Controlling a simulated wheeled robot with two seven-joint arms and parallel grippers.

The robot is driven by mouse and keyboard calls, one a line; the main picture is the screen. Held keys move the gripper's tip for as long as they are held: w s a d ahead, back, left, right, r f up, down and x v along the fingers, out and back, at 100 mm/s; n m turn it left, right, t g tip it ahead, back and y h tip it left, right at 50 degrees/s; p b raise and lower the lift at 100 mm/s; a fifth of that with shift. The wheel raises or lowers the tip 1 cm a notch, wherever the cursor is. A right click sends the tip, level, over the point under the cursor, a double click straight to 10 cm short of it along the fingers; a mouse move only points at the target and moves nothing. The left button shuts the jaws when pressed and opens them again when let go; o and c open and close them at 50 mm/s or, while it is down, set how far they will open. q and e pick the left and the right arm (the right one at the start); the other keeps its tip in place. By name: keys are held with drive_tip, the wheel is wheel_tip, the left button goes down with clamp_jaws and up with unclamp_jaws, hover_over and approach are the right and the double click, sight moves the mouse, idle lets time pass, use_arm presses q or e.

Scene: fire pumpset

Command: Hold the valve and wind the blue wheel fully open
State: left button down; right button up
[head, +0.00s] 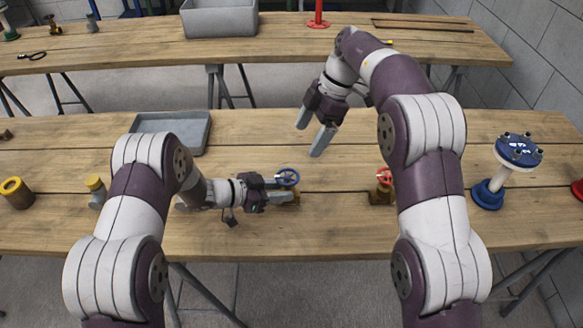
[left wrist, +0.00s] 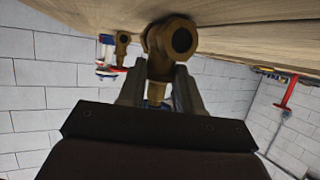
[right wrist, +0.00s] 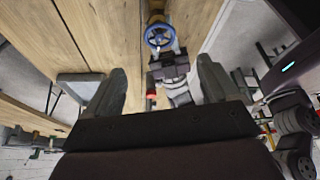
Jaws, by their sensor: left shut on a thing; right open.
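The brass valve (left wrist: 163,60) is upside down in the left wrist view, its round port facing the camera. My left gripper (head: 278,191) lies low over the near table with its fingers shut on the valve body. The blue wheel (head: 288,177) sits on the valve, just above the left fingers in the head view. The blue wheel also shows at the top centre of the right wrist view (right wrist: 159,36), beyond the right fingertips. My right gripper (head: 311,139) is open and empty, raised above the table and apart from the wheel.
A second brass valve with a red wheel (head: 386,175) stands to the right, partly hidden by my right arm. A blue flanged stand (head: 489,193) is farther right. A grey tray (head: 182,132) and yellow-topped pieces (head: 95,184) are left. Table between the two valves is clear.

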sight(288, 175)
drive_tip(key=x, duration=1.1)
drive_tip(key=shift+a+f, duration=0.25)
drive_tip(key=shift+f, duration=0.05)
drive_tip(key=c, duration=1.1)
